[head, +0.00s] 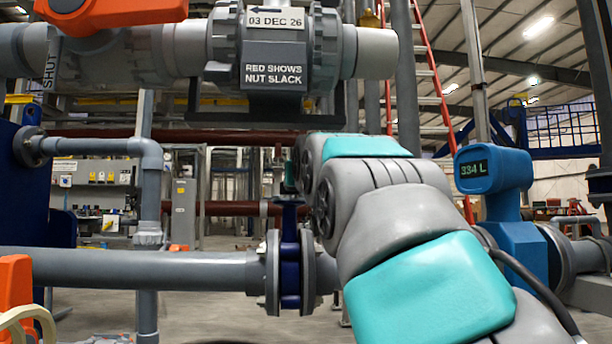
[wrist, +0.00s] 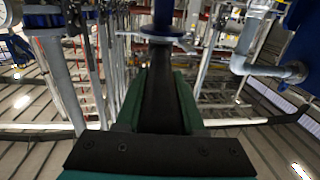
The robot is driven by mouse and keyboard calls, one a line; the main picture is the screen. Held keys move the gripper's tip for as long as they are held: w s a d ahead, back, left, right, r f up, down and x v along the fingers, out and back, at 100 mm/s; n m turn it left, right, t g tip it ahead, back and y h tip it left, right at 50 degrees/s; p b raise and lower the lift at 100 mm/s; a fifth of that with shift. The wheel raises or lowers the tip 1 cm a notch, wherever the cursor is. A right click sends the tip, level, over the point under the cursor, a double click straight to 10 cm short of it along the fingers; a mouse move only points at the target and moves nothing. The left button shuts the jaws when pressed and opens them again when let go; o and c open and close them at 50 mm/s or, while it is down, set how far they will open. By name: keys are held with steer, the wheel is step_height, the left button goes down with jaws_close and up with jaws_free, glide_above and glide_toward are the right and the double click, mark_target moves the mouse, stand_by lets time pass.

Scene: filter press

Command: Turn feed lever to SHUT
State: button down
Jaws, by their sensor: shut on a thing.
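The feed valve (head: 290,262) is a dark blue body between grey flanges on the horizontal pipe, left of my arm in the head view. Its stem top also shows at the top of the wrist view (wrist: 163,14). The feed lever (wrist: 160,95) is a long black bar running from the stem toward my wrist. My gripper (wrist: 161,76) has green fingers closed on both sides of the lever. In the head view my arm hides most of the gripper and lever, so I cannot tell the lever's angle to the pipe. A SHUT label (head: 49,70) stands at upper left.
A thick grey pipe (head: 190,48) with a "RED SHOWS NUT SLACK" block (head: 276,75) crosses above. A blue meter reading 334 L (head: 490,172) stands right of my arm. Orange parts are at upper left (head: 110,12) and lower left (head: 14,285).

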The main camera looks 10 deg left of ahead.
steer(key=p, duration=0.1)
steer(key=a+m+h+p, duration=0.1)
steer(key=p, duration=0.1)
steer(key=h+p, duration=0.1)
steer(key=shift+s+a+r+m+t, duration=0.25)
steer(key=shift+s+a+m+t, duration=0.05)
steer(key=shift+s+t, duration=0.1)
steer(key=shift+a+f+h, duration=0.15)
steer(key=shift+a+h, duration=0.05)
steer(key=shift+h, duration=0.1)
steer(key=c, duration=0.5)
jaws_free()
steer(key=shift+s+a, duration=0.1)
steer(key=shift+a, duration=0.1)
steer(key=shift+d, duration=0.15)
